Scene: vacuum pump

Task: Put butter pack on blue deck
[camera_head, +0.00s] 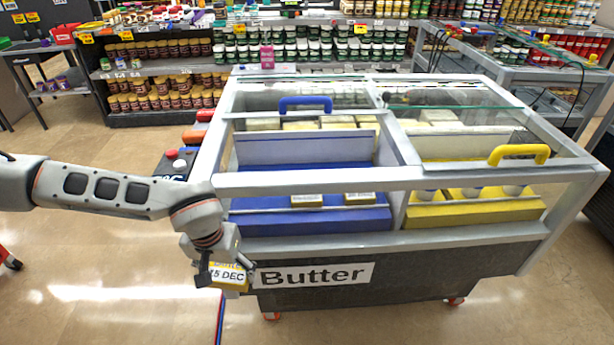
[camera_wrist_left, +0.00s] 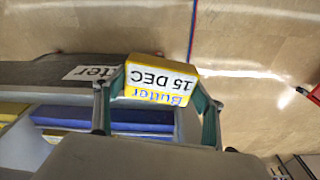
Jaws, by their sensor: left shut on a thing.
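My left gripper (camera_head: 225,274) is shut on a yellow and white butter pack (camera_head: 232,284) marked "15 DEC". It holds the pack in front of the left front corner of the cabinet, outside it and above the floor. In the left wrist view the butter pack (camera_wrist_left: 161,82) sits between the two fingers of the gripper (camera_wrist_left: 160,95). The blue deck (camera_head: 270,222) is inside the left half of the glass-topped cabinet. Two packs (camera_head: 307,200) rest on it towards the right. My right gripper is not in view.
The cabinet has a grey front rail (camera_head: 400,243), a blue lid handle (camera_head: 305,103) and a yellow lid handle (camera_head: 518,154). A yellow deck (camera_head: 470,212) with several tubs fills the right half. Shelves of jars (camera_head: 160,97) stand behind.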

